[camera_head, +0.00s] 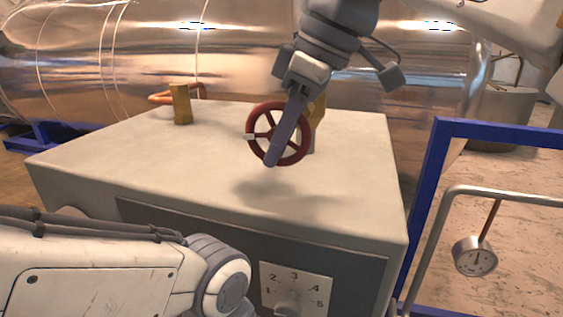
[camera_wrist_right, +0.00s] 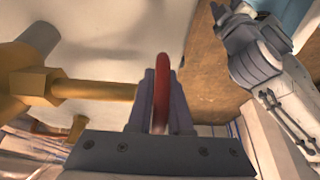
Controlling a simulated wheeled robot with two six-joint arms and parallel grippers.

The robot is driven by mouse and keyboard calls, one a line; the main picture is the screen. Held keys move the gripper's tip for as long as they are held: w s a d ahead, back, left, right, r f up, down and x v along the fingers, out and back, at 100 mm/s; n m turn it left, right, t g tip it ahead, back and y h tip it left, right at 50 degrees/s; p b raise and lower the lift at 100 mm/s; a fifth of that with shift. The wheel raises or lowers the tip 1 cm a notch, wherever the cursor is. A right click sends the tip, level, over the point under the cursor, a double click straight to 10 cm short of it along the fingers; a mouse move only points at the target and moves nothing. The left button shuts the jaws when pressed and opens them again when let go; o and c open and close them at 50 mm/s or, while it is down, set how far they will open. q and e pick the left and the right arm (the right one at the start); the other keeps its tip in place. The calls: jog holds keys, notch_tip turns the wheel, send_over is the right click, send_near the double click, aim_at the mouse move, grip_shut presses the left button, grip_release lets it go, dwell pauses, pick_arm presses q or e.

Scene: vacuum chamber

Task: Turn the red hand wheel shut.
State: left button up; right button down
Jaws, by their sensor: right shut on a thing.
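The red hand wheel (camera_head: 250,125) stands upright on a brass valve (camera_head: 319,112) on top of the pale cabinet. A small white mark shows on the left of its rim. My right gripper (camera_head: 271,160) reaches down from above, and a finger crosses the front of the wheel. In the right wrist view, the wheel's rim (camera_wrist_right: 161,92) lies between the two fingers of the right gripper (camera_wrist_right: 162,78), which is shut on it. A brass stem (camera_wrist_right: 95,90) runs from the valve body toward the wheel. My left arm shows at the lower left of the head view, without its gripper.
The pale cabinet (camera_head: 130,165) has a dial plate (camera_head: 294,283) on its front. Another brass fitting (camera_head: 181,104) with an orange wheel stands at the back left. A shiny tank (camera_head: 150,60) lies behind. A blue frame (camera_head: 430,190) and a gauge (camera_head: 475,256) are at the right.

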jog(key=shift+f+t+y+b, duration=0.2)
jog(key=shift+t+y+b, duration=0.1)
jog(key=shift+y+b, duration=0.65)
jog(key=shift+a+r+y+b, duration=0.1)
jog(key=shift+r+y+b, duration=0.15)
jog(key=shift+b, duration=0.3)
jog(key=c, duration=0.8)
grip_release()
jog(key=shift+c, duration=0.2)
jog(key=p+v, duration=0.1)
jog(key=v, duration=0.9)
jog(key=shift+r, duration=0.2)
